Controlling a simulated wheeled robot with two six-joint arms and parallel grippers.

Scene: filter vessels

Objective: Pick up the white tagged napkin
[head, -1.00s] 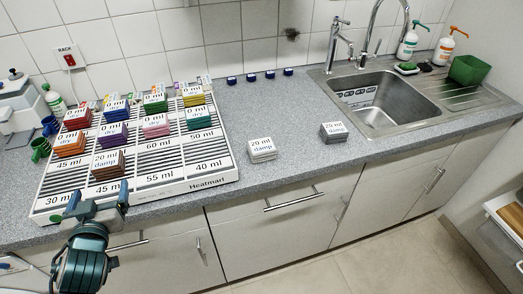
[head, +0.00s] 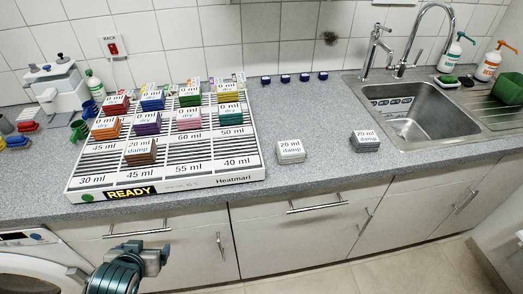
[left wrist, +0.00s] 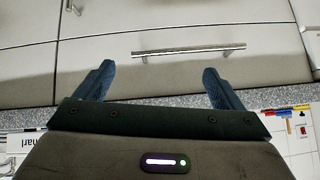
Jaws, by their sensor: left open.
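The white napkin (head: 290,157) is a folded stack on the grey counter, right of the rack. Its tag reads "20 ml damp". My left gripper (head: 152,256) is in front of the cabinet doors, below the counter edge, to the left of and well apart from the white napkin. In the left wrist view the left gripper (left wrist: 160,82) has its two blue fingers wide apart with nothing between them. The white napkin does not show in that view. My right gripper is not in view.
A dark grey napkin (head: 366,146), also tagged "20 ml damp", lies further right, before the sink (head: 420,140). The Heatmarl rack (head: 215,181) holds several coloured tagged napkins and a brown damp one (head: 141,158). Bare counter surrounds the white napkin. Cabinet handles (head: 318,208) stick out below.

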